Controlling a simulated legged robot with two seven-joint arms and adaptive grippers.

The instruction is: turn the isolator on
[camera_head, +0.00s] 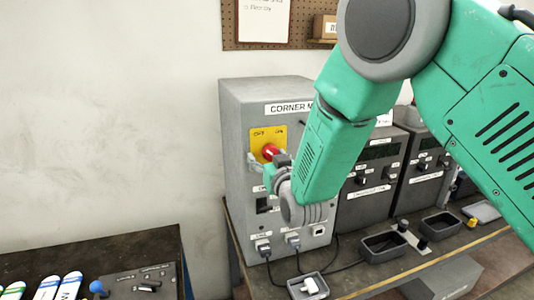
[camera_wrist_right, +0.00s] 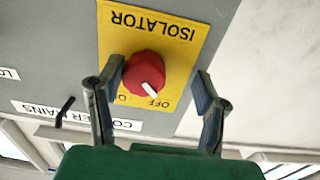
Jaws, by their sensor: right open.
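The isolator is a red rotary knob (camera_head: 270,151) on a yellow plate (camera_head: 258,138) on the front of a grey box labelled "CORNER M..." (camera_head: 235,105). In the right wrist view the red knob (camera_wrist_right: 144,72) has a white pointer mark directed toward the "OFF" lettering; the yellow plate (camera_wrist_right: 180,40) reads "ISOLATOR" upside down. My right gripper (camera_wrist_right: 158,88) is open, with one finger on each side of the knob. The left finger is close to the knob, and a gap shows at the right finger. I cannot tell whether either touches. My left gripper is not in view.
More grey units (camera_head: 372,172) stand to the right on the bench (camera_head: 400,270). Small trays (camera_head: 385,246) and cables lie in front of them. A dark table (camera_head: 120,258) with labelled items is at lower left. A pegboard (camera_head: 300,12) hangs above.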

